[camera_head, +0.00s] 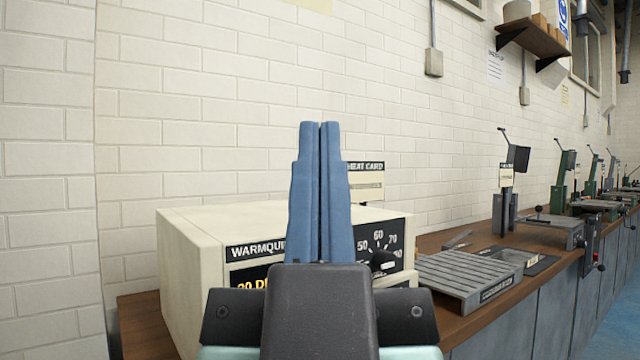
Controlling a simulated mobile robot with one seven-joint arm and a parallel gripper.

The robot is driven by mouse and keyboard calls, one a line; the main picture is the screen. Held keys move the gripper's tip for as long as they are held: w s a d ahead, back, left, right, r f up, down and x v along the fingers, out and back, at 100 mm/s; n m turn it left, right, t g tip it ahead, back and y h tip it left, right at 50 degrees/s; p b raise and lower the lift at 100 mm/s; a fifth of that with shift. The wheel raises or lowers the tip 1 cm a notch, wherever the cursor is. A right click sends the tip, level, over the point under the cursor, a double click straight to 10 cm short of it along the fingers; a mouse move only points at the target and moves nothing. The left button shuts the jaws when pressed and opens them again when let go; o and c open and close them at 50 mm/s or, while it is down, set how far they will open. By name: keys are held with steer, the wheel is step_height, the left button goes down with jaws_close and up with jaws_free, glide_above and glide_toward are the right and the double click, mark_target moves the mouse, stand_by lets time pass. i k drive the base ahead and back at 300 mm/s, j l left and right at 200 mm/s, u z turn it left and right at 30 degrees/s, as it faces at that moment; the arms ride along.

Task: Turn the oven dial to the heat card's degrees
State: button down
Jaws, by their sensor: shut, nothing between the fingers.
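My gripper (320,130) is shut and empty, its two blue fingers pressed together and pointing up in the middle of the view. Behind it stands a cream oven (190,250) on the wooden bench, with a black label reading "WARMQU…". The black dial (381,260) is at the oven's right front, on a dark scale panel with 50, 60 and 70 readable; other numbers are hidden or too small. Yellow digits (250,285) partly show at lower left, reading about "20 D…". The heat card (366,182) stands behind the oven, partly hidden by the fingers; its degrees are not readable.
A ribbed grey metal plate (468,278) lies on the bench (430,241) right of the oven. Several green and grey bench machines (562,180) stand further right. A white brick wall (200,120) closes the back. A wall shelf (535,38) hangs at upper right.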

mark_target(386, 262)
steer(key=i+l+u, duration=0.3)
steer(key=l+u, duration=0.25)
steer(key=l, duration=0.25)
steer(key=i+l+u, duration=0.1)
steer(key=l+u, duration=0.2)
steer(key=l, duration=0.15)
steer(key=l+u, duration=0.25)
steer(key=l, duration=1.15)
steer(key=i+l+u, duration=0.1)
steer(key=l, duration=0.85)
